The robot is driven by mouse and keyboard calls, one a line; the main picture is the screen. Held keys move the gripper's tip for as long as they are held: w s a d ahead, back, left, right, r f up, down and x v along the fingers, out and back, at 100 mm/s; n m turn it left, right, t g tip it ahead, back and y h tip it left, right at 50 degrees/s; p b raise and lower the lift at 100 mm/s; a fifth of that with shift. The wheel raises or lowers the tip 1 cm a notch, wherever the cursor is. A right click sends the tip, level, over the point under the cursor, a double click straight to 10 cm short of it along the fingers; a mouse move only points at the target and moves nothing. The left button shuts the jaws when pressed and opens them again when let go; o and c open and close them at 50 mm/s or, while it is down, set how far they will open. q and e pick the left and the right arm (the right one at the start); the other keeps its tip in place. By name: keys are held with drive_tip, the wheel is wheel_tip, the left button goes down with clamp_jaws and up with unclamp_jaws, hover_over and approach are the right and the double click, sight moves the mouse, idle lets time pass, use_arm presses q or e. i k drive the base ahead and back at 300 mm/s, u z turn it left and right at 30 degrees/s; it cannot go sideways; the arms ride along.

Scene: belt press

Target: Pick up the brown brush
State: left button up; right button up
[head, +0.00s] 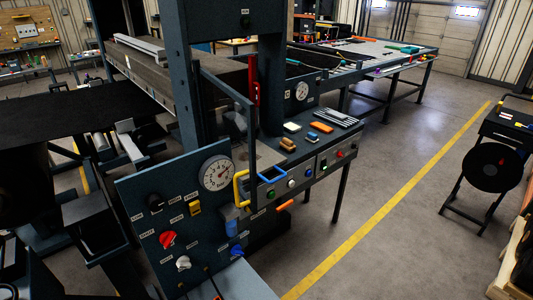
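A small tan-brown object that looks like the brown brush (288,144) lies on the dark shelf of the press (262,157), near the middle of the head view. It sits just left of a small blue-grey item (312,136) and in front of a pale block (292,127). An orange item (321,127) lies behind it to the right. It is too small to make out bristles. Nothing touches it from above. I see no gripper clearly in this view.
A control panel with a gauge (217,173) and a red knob (168,239) stands in front. A blue-grey post (270,65) rises left of the shelf. A button box (308,178) runs along the shelf front.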

sight(286, 144)
drive_tip(key=k, duration=1)
drive_tip(key=z, duration=1.1)
drive_tip(key=i, duration=5.6)
drive_tip(key=u, duration=3.3)
